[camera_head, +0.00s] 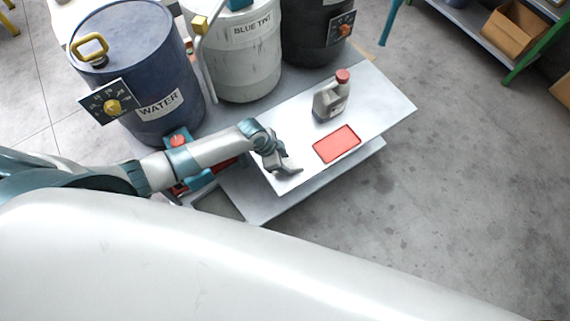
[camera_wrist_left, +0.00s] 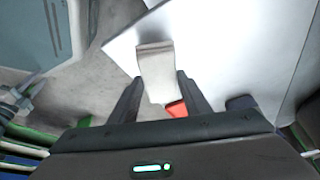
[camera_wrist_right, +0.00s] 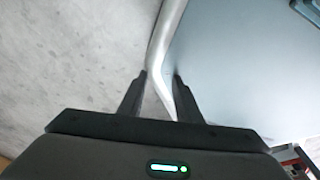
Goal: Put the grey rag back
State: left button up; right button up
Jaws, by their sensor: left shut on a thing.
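The grey rag (camera_wrist_left: 156,68) is a pale folded strip between the fingers of my left gripper (camera_wrist_left: 160,85) in the left wrist view. In the head view my left gripper (camera_head: 284,168) is over the left front part of the white tabletop, left of a flat red tray (camera_head: 337,144). Part of the red tray also shows between the fingers in the left wrist view (camera_wrist_left: 176,109). My right gripper (camera_wrist_right: 160,85) shows only in its own wrist view. Its fingers are apart, with a pale curved edge visible between them and no held object.
A grey bottle with a red cap (camera_head: 330,99) stands behind the red tray. A blue WATER drum (camera_head: 135,65), a white BLUE TINT drum (camera_head: 240,60) and a dark drum (camera_head: 312,30) stand behind the table.

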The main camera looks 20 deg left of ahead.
pick_arm(q)
jog(key=shift+f, duration=1.15)
pick_arm(e)
jog(key=shift+s+d+f, duration=0.1)
jog(key=shift+s+d, duration=0.2)
jog(key=shift+s, duration=0.55)
jog(key=shift+w, duration=0.15)
pick_arm(q)
jog(key=shift+f, duration=0.1)
jog(key=o, duration=1)
pick_arm(e)
jog(key=shift+w+a, duration=0.2)
jog(key=shift+w, duration=0.45)
jog(key=shift+s, duration=0.15)
